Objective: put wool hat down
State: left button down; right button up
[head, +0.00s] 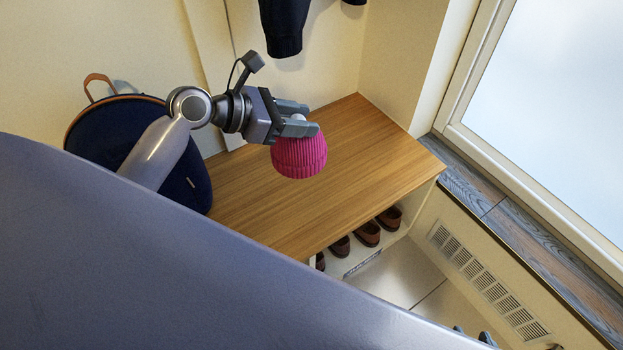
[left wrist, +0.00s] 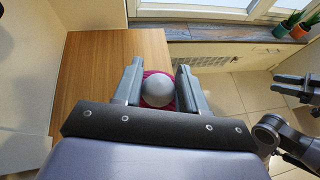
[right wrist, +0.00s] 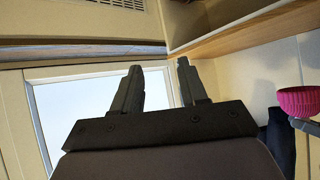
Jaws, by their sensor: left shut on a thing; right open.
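The wool hat (head: 300,157) is pink and ribbed with a pale grey pompom. My left gripper (head: 298,118) is shut on it at the pompom end, and the hat hangs brim down over the wooden bench top (head: 270,215). I cannot tell how far above the bench it is. In the left wrist view the pompom (left wrist: 158,91) sits between the two fingers (left wrist: 158,85). The hat (right wrist: 300,101) also shows at the right edge of the right wrist view. My right gripper (right wrist: 158,82) is open and empty, away from the hat.
A dark blue backpack (head: 190,185) stands on the bench's left end. Brown shoes (head: 367,234) sit in the cubby below. Dark clothing (head: 284,28) hangs above the back. A window (head: 560,110) and sill are at the right. The bench top's right and front parts are clear.

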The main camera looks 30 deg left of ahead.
pick_arm(q)
notch_tip(320, 180, down, 19)
jog(key=b, duration=0.8)
jog(key=shift+f, duration=0.15)
pick_arm(e)
jog(key=w+a+r+n+t+y, duration=0.1)
jog(key=w+a+y, duration=0.1)
jog(key=a, duration=0.4)
jog(key=shift+w+y, duration=0.3)
jog(key=shift+w, duration=0.2)
jog(key=shift+a+r, duration=0.1)
pick_arm(q)
jog(key=c, duration=0.6)
grip_release()
jog(key=shift+f, duration=0.15)
jog(key=shift+b, duration=0.3)
